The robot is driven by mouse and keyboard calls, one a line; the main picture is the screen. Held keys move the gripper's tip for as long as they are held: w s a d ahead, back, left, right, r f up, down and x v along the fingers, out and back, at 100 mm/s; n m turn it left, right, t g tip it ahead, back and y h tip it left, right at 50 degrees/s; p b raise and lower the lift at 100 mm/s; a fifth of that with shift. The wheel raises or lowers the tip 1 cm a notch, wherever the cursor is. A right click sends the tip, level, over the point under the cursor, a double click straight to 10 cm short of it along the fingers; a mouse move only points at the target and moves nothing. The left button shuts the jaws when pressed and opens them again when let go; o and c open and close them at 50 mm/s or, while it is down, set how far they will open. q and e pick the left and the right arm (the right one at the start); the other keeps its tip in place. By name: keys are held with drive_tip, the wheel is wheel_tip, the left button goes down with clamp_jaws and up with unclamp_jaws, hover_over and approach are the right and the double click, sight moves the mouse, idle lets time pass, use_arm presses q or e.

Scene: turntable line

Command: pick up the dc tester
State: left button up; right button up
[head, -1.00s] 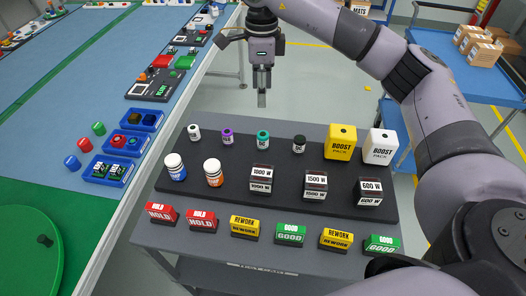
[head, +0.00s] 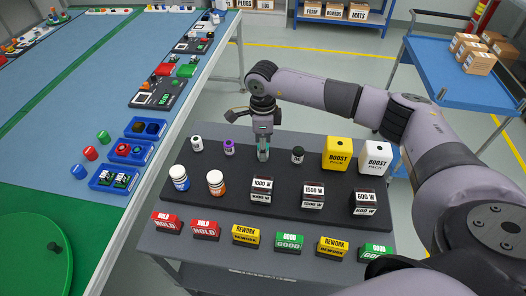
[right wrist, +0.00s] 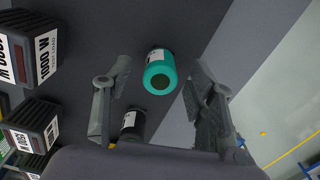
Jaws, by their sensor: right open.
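A teal cylinder with a white label (right wrist: 161,72) stands on the dark board, between the two open fingers of my right gripper (right wrist: 160,95) in the right wrist view. The fingers are on either side of it, with gaps showing. In the head view my right gripper (head: 263,154) points down over the back row and mostly hides the teal cylinder. Similar small cylinders stand in that row: white (head: 196,143), purple (head: 229,147) and black (head: 297,155). The labels are too small to tell surely which is the dc tester. My left gripper is not in view.
A yellow boost pack (head: 337,154) and a white one (head: 374,158) stand right of the row. Bottles (head: 179,178) and black watt blocks (head: 312,195) stand in front. Colored blocks (head: 290,242) line the cart's front edge. The turntable line (head: 30,245) is at left.

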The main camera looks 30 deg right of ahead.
drive_tip(key=shift+f, duration=1.3)
drive_tip(key=shift+c, duration=0.5)
clamp_jaws()
